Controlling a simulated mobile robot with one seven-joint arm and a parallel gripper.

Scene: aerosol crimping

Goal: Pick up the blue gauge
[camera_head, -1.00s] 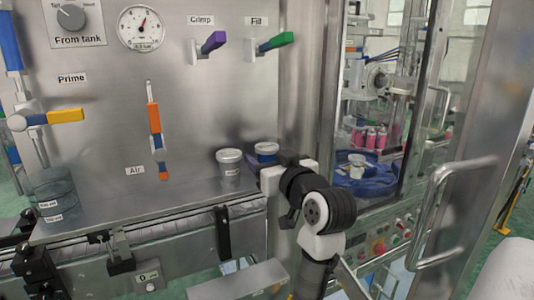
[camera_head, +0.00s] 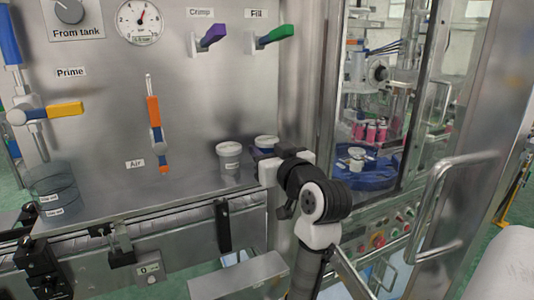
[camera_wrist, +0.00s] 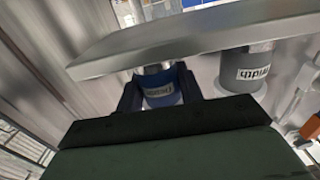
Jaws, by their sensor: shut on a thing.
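The blue gauge (camera_head: 265,142) is a short blue cylinder with a pale top, at the back right of the metal worktop. In the wrist view the blue gauge (camera_wrist: 160,92), with a label on its side, sits between the two dark fingers of my gripper (camera_wrist: 160,95). My gripper (camera_head: 268,154) is shut on it. The fingers hide part of it, and I cannot tell whether its base touches the worktop. The grey gauge (camera_head: 229,155), with a white label, stands just left of it and shows also in the wrist view (camera_wrist: 248,72).
The steel panel (camera_head: 200,90) behind carries coloured valve handles and a dial. A conveyor (camera_head: 180,222) runs along the front. Clear containers (camera_head: 55,195) stand at the left. A glazed door with a handle (camera_head: 435,205) is at the right. A metal plate (camera_wrist: 190,35) crosses the wrist view.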

